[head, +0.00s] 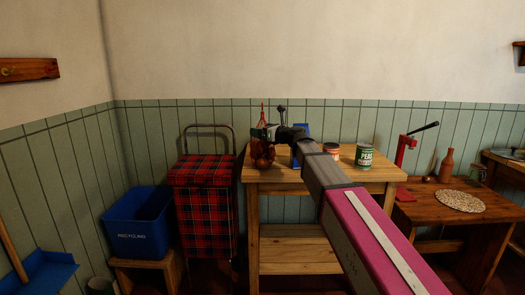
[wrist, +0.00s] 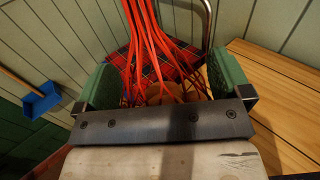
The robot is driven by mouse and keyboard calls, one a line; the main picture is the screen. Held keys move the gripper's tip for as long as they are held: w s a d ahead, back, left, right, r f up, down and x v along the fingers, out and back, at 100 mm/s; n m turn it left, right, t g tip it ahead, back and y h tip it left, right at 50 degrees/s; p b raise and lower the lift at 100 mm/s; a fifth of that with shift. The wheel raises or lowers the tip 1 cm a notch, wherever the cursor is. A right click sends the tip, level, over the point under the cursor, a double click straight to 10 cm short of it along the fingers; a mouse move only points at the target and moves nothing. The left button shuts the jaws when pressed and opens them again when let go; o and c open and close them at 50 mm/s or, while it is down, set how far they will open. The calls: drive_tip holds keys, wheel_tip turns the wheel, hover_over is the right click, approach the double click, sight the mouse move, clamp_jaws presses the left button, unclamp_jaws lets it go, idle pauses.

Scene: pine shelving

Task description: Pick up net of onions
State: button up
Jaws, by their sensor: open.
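The net of onions (head: 262,155) stands at the left end of the pine shelf's top (head: 305,187), its red netting gathered upward to a point. My gripper (head: 267,133) is at the upper part of the net, and my arm hides some of the shelf top. In the wrist view, my gripper (wrist: 163,82) is open, with its two green fingers apart. The red net strands (wrist: 147,40) run between the fingers, with clear space on both sides. The brownish onions (wrist: 163,93) show below the strands, partly hidden by the gripper's dark bar.
A blue box (head: 301,129), a small can (head: 331,150) and a green peas can (head: 364,157) stand right of the net. A tartan trolley (head: 203,200) and a blue recycling bin (head: 135,218) are left of the shelf. A wooden table (head: 425,208) is at right.

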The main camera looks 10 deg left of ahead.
drive_tip(key=c, duration=1.7)
clamp_jaws()
drive_tip(key=shift+r, duration=0.15)
